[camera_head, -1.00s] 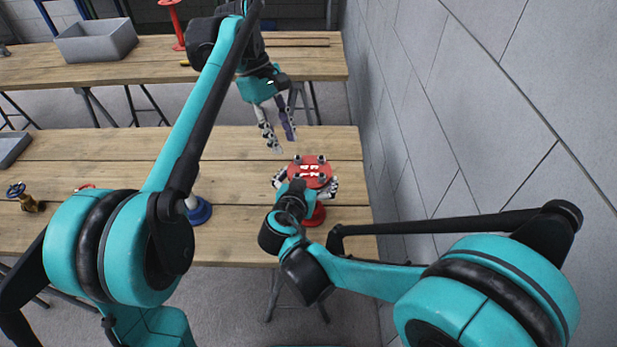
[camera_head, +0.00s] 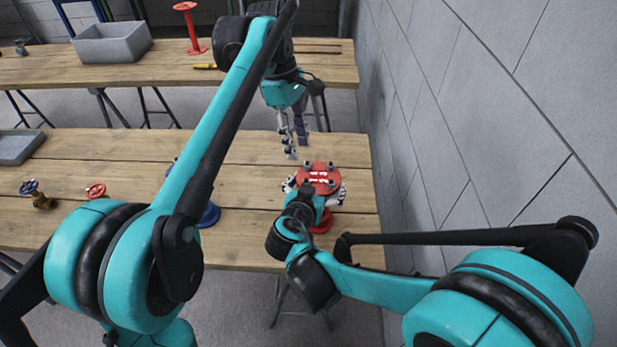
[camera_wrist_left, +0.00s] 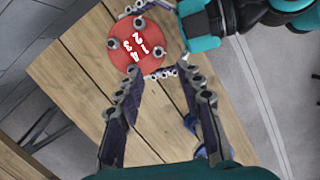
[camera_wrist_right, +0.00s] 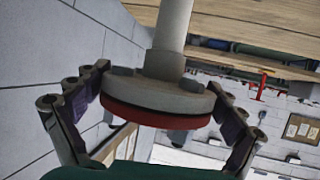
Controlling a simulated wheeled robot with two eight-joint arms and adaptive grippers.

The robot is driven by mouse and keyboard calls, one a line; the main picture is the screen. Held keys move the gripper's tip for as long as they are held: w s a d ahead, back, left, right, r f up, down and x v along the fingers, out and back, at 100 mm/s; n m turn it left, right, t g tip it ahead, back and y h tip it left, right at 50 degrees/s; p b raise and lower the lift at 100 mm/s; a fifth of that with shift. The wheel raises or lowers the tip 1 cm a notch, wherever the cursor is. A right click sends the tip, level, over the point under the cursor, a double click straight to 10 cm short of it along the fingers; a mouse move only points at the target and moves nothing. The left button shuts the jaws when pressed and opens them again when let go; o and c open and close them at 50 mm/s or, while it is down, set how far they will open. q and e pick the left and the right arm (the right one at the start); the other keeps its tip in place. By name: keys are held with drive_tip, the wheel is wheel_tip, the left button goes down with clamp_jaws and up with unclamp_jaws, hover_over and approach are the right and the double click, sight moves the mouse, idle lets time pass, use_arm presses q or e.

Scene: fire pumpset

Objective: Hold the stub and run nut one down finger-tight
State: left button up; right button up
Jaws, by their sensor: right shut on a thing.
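The red round stub flange (camera_head: 321,178) stands on the near bench, with white numbers 1 to 4 and several grey studs or nuts around its rim. In the left wrist view the flange (camera_wrist_left: 127,42) is at the top; a grey stud or nut (camera_wrist_left: 158,51) sits by number 1. I cannot tell how far any nut is threaded. My right gripper (camera_head: 314,190) is shut around the stub, one finger each side; in the right wrist view the fingers flank a grey and red flange (camera_wrist_right: 157,101). My left gripper (camera_head: 297,152) is open and empty, just beyond and left of the flange.
A grey wall (camera_head: 480,120) stands close on the right. A blue-based piece (camera_head: 209,215), a red handwheel (camera_head: 96,190) and a brass valve (camera_head: 40,197) are on the near bench (camera_head: 250,150). A grey bin (camera_head: 112,43) and a red stand (camera_head: 190,28) are on the far bench.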

sight(304, 182)
use_arm(q)
drive_tip(key=f+n, duration=0.1)
drive_tip(key=f, duration=0.2)
drive_tip(key=s+d+f+n+t+y, duration=0.1)
drive_tip(key=f+n, duration=0.1)
drive_tip(key=f, duration=0.1)
drive_tip(key=f+n+y, duration=0.1)
drive_tip(key=f, duration=0.2)
drive_tip(key=shift+s+d+f+n+t, duration=0.25)
drive_tip(key=shift+d+f+n+t, duration=0.1)
drive_tip(key=shift+n+t, duration=0.05)
clamp_jaws()
